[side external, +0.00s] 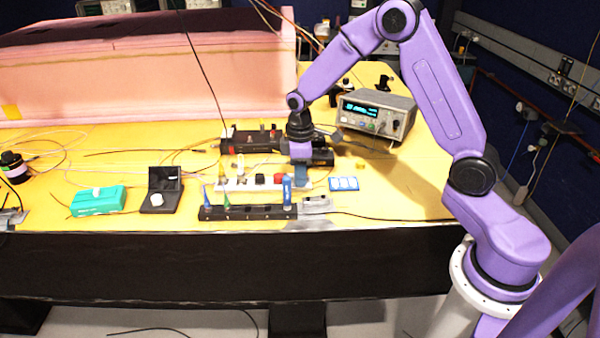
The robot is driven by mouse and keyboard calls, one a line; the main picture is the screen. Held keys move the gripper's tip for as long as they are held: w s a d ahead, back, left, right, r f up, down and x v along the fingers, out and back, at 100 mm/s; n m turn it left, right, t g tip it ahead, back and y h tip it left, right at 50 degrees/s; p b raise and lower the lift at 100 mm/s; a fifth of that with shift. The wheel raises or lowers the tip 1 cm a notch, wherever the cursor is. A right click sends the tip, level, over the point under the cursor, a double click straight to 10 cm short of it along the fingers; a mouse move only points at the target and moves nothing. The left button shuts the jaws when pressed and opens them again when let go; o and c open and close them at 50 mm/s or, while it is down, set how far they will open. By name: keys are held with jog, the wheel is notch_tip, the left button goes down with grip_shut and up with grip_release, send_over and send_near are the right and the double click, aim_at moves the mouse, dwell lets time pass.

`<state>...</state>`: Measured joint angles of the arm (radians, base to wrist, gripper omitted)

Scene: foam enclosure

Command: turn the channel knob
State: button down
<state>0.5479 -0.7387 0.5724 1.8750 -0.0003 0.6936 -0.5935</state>
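A grey bench instrument (376,114) with a lit cyan display stands at the back right of the yellow table. Small buttons and a dark round knob (396,124) show on its front. A white strip (235,184) with black and red knob-like parts lies in front of my gripper. I cannot tell which of these is the channel knob. My gripper (301,172) points down over the middle of the table, left of the instrument and beside the right end of the white strip. Its fingers are too small and blended with the dark equipment to tell their opening.
Dark equipment (256,139) lies behind and around my gripper. A black rack (247,212) with coloured upright tools stands near the front edge. A teal box (98,201) and an open black case (162,190) are at left. Loose cables cross the table. The right front is mostly clear.

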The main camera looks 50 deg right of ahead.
jog(key=shift+m, duration=0.4)
jog(key=m, duration=0.3)
jog(key=shift+m, duration=0.3)
jog(key=shift+d+m, duration=0.1)
jog(key=shift+m, duration=2.2)
jog(key=c, duration=1)
grip_release()
jog(key=shift+o, duration=0.2)
notch_tip(320, 180, up, 18)
jog(key=shift+f, duration=0.25)
